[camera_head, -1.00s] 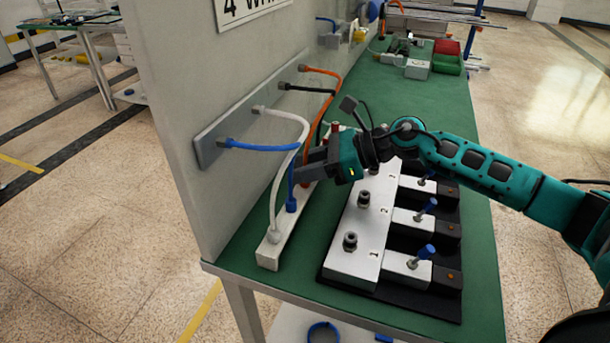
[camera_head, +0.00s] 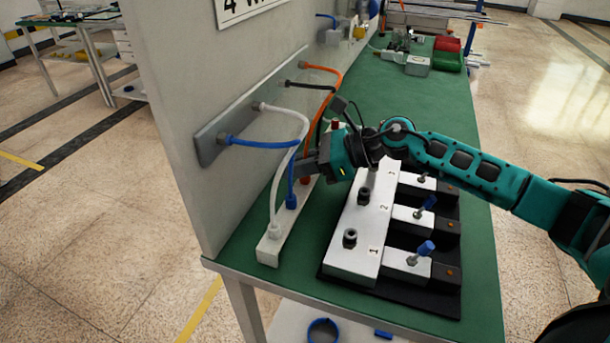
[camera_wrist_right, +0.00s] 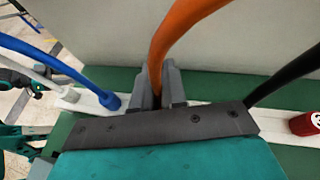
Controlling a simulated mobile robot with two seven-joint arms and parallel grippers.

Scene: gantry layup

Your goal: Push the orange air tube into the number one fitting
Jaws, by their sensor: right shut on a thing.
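The orange air tube (camera_head: 321,112) arches from the wall plate (camera_head: 212,139) down to the white rack (camera_head: 268,251). My right gripper (camera_head: 308,167) is at its lower end, just above the rack. In the right wrist view, its fingers (camera_wrist_right: 157,86) are shut on the orange tube (camera_wrist_right: 178,38), which rises upright between them. The tube's tip is hidden behind the gripper. The number one fitting (camera_head: 350,238) is a dark upright port on the near end of the silver block (camera_head: 349,261), by the printed 1. Its top looks free.
White (camera_head: 299,117), blue (camera_head: 258,144) and black (camera_head: 309,85) tubes arch close by; the blue one stands beside my fingers. A red cap (camera_wrist_right: 305,124) sits on the rack. Blue-topped valves (camera_head: 426,248) stand right of the block. The green bench (camera_head: 478,290) is bare along its right edge.

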